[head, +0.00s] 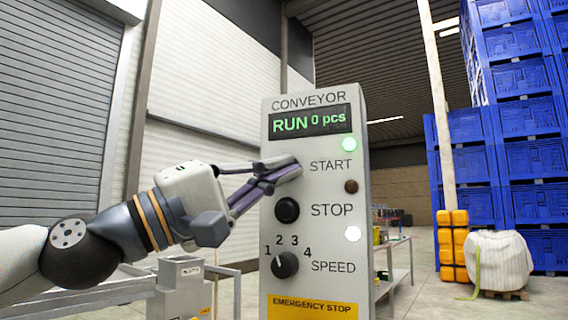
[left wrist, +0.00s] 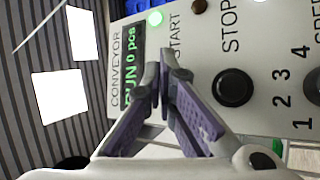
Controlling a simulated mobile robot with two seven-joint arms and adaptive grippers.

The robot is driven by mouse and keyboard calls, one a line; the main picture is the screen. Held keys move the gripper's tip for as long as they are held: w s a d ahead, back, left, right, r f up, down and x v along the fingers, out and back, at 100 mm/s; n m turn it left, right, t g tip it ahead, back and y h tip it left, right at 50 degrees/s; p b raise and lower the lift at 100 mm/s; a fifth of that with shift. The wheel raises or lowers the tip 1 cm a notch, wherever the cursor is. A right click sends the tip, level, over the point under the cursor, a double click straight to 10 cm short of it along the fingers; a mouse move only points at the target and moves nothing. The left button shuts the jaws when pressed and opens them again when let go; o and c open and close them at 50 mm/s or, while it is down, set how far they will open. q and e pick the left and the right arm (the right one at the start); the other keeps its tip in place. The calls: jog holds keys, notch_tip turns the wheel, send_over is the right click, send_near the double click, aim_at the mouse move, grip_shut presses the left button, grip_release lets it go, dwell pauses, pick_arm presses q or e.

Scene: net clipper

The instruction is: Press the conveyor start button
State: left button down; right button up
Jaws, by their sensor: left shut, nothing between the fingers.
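The grey conveyor control panel (head: 335,235) stands upright in the middle of the head view. Its display (head: 310,123) reads "RUN 0 pcs" in green, and a green lamp (head: 349,145) glows beside it. My left gripper (head: 294,167) is shut and empty, its fingertips at the panel left of the word START. The start button is hidden behind the fingers. In the left wrist view the fingertips (left wrist: 165,68) meet close to the START label. I cannot tell whether they touch the button. My right gripper is not in view.
Below the fingers are the black stop button (head: 287,210), the speed knob (head: 285,264) and a yellow emergency stop label (head: 312,307). A small brown lamp (head: 351,186) and a white lamp (head: 352,233) sit on the right. Blue crates (head: 525,150) are stacked far right.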

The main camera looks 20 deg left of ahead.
pick_arm(q)
jog(key=shift+s, duration=0.45)
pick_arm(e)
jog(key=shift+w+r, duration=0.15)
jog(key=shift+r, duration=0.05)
pick_arm(q)
jog(key=s+p, duration=0.1)
jog(key=s, duration=0.2)
jog(key=s+p, duration=0.1)
jog(key=s, duration=0.1)
jog(key=shift+a+p, duration=0.3)
jog(key=shift+a, duration=0.05)
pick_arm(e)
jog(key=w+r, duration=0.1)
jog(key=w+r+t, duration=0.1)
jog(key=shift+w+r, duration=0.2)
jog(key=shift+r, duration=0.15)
